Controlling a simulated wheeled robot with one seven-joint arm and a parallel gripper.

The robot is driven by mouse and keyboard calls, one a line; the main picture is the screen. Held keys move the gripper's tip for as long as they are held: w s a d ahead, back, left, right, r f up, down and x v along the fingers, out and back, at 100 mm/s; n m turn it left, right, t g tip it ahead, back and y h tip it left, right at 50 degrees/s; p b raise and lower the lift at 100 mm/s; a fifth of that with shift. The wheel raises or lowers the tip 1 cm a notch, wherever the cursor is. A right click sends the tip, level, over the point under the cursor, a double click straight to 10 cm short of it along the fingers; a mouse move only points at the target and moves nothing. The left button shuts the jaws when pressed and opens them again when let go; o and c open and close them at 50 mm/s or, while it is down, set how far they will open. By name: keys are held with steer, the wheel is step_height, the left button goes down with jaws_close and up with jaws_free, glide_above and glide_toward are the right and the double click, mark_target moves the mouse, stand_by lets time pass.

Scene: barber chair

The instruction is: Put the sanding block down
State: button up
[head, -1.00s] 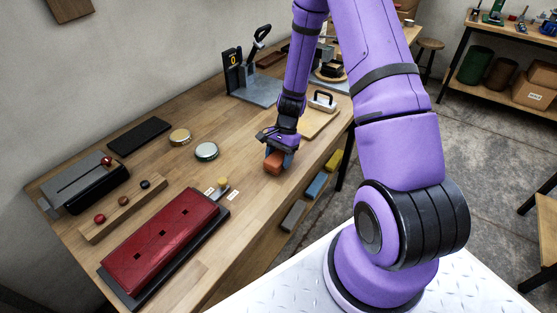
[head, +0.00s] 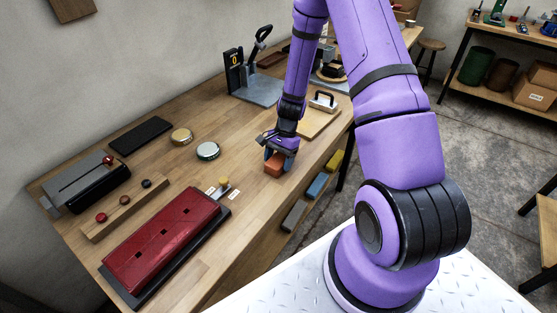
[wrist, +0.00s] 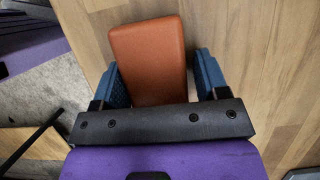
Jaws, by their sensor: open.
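The sanding block looks to be the orange-brown block (head: 274,164) on the wooden workbench near its front edge. In the wrist view the block (wrist: 148,55) lies between the two blue finger pads, with a gap showing on the right side and a narrower one on the left. My gripper (head: 279,156) is open around the block's near end; it also shows in the wrist view (wrist: 160,80). The block appears to rest on the bench top, though its underside is hidden.
A red case (head: 165,240) on a dark base, a small yellow-knobbed item (head: 224,183) and two round tins (head: 208,151) stand left of the block. Coloured blocks (head: 317,185) sit below the bench edge. Bench space around the block is mostly clear.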

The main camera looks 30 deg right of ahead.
steer(key=shift+s+d+f, duration=0.15)
steer(key=shift+s+f, duration=0.1)
steer(key=shift+s, duration=0.2)
steer(key=v, duration=1.2)
steer(key=shift+w+r, duration=0.3)
step_height(320, 180, up, 11)
steer(key=n+t+h, duration=0.1)
steer(key=n, duration=0.2)
glide_above(282, 156)
steer(key=s+a+r+n+t+h, duration=0.1)
steer(key=s+a+r+n, duration=0.3)
steer(key=r, duration=0.6)
steer(key=s+a+r+n+t+h, duration=0.1)
steer(key=s+a+r+n+t, duration=0.1)
steer(key=s+r, duration=0.3)
steer(key=s+a+r+n+t+h, duration=0.1)
steer(key=s+r+n+t, duration=0.2)
steer(key=s, duration=1.1)
step_height(282, 156, up, 4)
steer(key=shift+a+f+n, duration=0.25)
steer(key=shift+a+n, duration=0.1)
steer(key=shift+n, duration=0.45)
steer(key=shift+o, duration=0.4)
